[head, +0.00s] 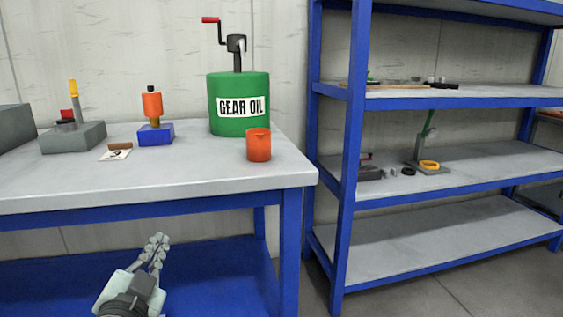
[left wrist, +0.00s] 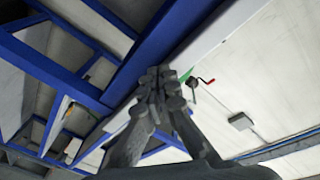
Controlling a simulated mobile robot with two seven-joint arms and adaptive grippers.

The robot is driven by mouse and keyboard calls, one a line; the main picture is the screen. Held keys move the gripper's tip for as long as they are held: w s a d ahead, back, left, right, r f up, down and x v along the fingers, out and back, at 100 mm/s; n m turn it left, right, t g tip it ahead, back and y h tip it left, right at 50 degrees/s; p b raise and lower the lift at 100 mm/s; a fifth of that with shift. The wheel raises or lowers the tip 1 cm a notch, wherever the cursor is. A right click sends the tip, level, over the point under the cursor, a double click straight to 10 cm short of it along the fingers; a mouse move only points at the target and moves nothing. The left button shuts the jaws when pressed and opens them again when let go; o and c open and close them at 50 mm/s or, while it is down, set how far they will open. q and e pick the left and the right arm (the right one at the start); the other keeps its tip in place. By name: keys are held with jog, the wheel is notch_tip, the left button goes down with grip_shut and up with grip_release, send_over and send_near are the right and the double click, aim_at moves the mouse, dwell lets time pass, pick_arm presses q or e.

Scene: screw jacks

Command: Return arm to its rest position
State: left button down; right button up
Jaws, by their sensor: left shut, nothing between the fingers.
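My left gripper (head: 158,241) is in the lower left of the head view, in front of the workbench (head: 200,180) and below the level of its top. Its fingers are together with nothing between them. The left wrist view shows the same closed fingers (left wrist: 158,76) from behind, against the blue frame and pale edge of the bench. My right gripper is not in view.
The bench holds a green gear oil drum (head: 240,118) with a red-handled crank pump, an orange cup (head: 258,146), an orange-topped blue block (head: 155,133) and a grey block (head: 73,138). A blue-framed shelf (head: 346,170) stands at right, with bare floor (head: 400,298) before it.

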pick_arm(q)
jog(key=s+a+f+n+g, duration=0.1)
jog(key=s+f+n+g, duration=0.4)
jog(key=s+f+g, duration=1.3)
jog(key=s+a+f+t+p, duration=0.1)
jog(key=s+f+p, duration=0.1)
jog(key=f, duration=0.6)
jog(key=s+a+f+t+p, duration=0.1)
jog(key=s+a+f+p, duration=0.1)
jog(key=f, duration=0.6)
jog(key=shift+s+t+p, duration=0.4)
jog(key=shift+s+p, duration=0.35)
jog(key=shift+s, duration=0.3)
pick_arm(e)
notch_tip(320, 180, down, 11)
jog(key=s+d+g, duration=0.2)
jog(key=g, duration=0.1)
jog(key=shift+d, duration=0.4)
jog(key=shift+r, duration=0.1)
